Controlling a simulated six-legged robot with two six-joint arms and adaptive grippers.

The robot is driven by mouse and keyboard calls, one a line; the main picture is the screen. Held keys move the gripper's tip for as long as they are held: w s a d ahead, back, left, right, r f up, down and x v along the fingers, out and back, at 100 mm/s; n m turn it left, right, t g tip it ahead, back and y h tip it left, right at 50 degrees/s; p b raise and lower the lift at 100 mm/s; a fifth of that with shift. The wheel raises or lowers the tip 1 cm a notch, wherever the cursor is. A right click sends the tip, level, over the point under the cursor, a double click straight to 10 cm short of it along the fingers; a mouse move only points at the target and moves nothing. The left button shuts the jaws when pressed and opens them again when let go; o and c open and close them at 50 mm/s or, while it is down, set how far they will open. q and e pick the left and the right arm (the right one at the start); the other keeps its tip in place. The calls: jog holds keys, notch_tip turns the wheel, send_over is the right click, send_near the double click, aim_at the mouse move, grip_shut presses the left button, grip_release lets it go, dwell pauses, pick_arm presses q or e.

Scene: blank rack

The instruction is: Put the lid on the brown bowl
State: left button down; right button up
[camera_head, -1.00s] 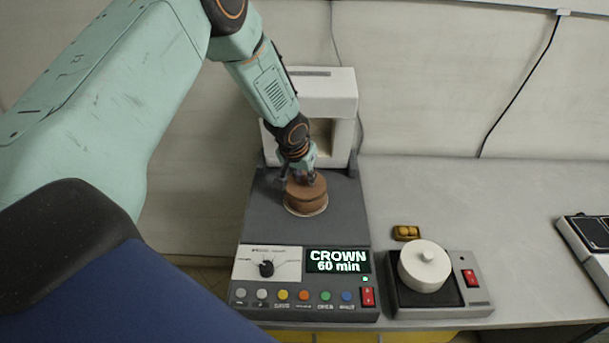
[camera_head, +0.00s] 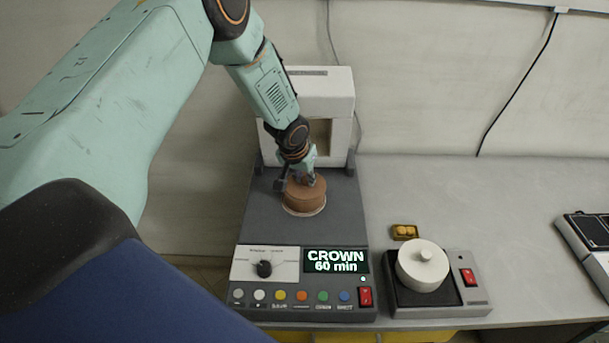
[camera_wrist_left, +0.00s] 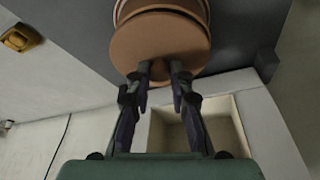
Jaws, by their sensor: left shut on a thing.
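The brown bowl (camera_head: 304,204) stands on a pale round base on the dark top of the machine. The brown lid (camera_head: 316,184) is level over the bowl, with its edge close to the rim. I cannot tell whether it touches all round. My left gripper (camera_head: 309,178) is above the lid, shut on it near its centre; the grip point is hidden. In the left wrist view, the fingers (camera_wrist_left: 161,75) reach the lid's near part, and the lid (camera_wrist_left: 160,43) covers most of the bowl (camera_wrist_left: 157,6). My right gripper is not in view.
Behind the bowl stands a white open chamber (camera_head: 340,90). The machine's front panel (camera_head: 270,263) has a knob, buttons and a display reading CROWN 60 min. To the right are a white lidded pot (camera_head: 420,278) on a small device and a small yellow item (camera_head: 405,232).

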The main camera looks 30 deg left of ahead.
pick_arm(q)
jog(key=shift+s, duration=0.3)
jog(key=shift+w+f, duration=0.15)
jog(key=shift+w, duration=0.1)
jog(key=shift+s+a+p, duration=0.1)
jog(key=shift+s+p, duration=0.1)
jog(key=shift+p, duration=0.1)
jog(key=shift+w, duration=0.1)
jog(key=c, duration=1.5)
grip_release()
jog(key=o, duration=0.9)
jog(key=shift+c, duration=0.2)
